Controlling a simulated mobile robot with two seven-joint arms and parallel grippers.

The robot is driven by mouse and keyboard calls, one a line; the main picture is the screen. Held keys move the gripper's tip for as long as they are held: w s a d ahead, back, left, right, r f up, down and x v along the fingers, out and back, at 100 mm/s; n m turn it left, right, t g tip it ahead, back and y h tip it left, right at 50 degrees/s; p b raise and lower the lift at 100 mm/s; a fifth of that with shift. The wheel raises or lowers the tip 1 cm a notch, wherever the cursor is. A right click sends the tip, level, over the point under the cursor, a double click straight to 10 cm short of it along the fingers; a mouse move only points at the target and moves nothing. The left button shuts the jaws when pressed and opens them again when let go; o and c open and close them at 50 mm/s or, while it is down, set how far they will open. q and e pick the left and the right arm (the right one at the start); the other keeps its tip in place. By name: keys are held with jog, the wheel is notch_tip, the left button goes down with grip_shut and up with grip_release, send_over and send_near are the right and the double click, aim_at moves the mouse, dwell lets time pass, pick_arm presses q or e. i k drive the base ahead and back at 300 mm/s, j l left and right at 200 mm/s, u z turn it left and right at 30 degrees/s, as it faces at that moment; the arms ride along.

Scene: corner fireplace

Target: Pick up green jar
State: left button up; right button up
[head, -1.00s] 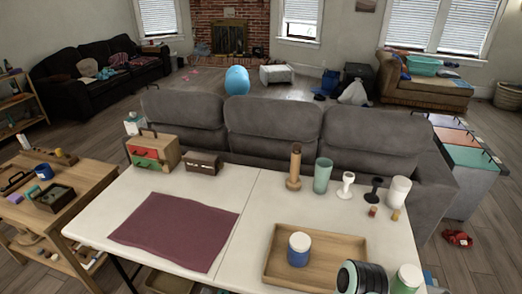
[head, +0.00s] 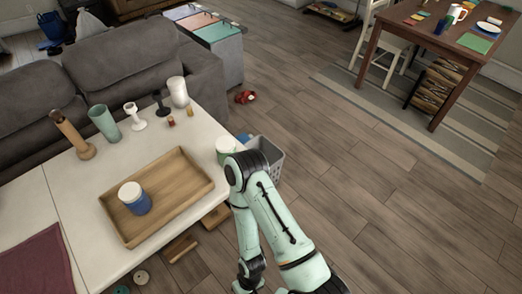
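The green jar (head: 225,154), with a white lid, stands at the right end of the white table. My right arm's elbow is close in front of it and hides part of it. My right arm folds back down toward the bottom edge, and its gripper does not show. My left gripper is out of view.
A wooden tray (head: 198,201) on the white table (head: 87,205) holds a blue jar with a white lid (head: 134,198). A wooden pepper mill (head: 73,136), a teal cup (head: 104,123) and candle holders stand behind it. A grey basket (head: 272,157) is beside the table. Open floor lies right.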

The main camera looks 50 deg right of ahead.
aim_at(221, 157)
jog(key=z, duration=1.5)
jog(key=i+l+u, duration=0.15)
jog(key=l+u, duration=0.15)
jog(key=i+l+u, duration=0.1)
jog(key=l+u, duration=0.45)
jog(key=l, duration=0.15)
jog(key=i, duration=0.05)
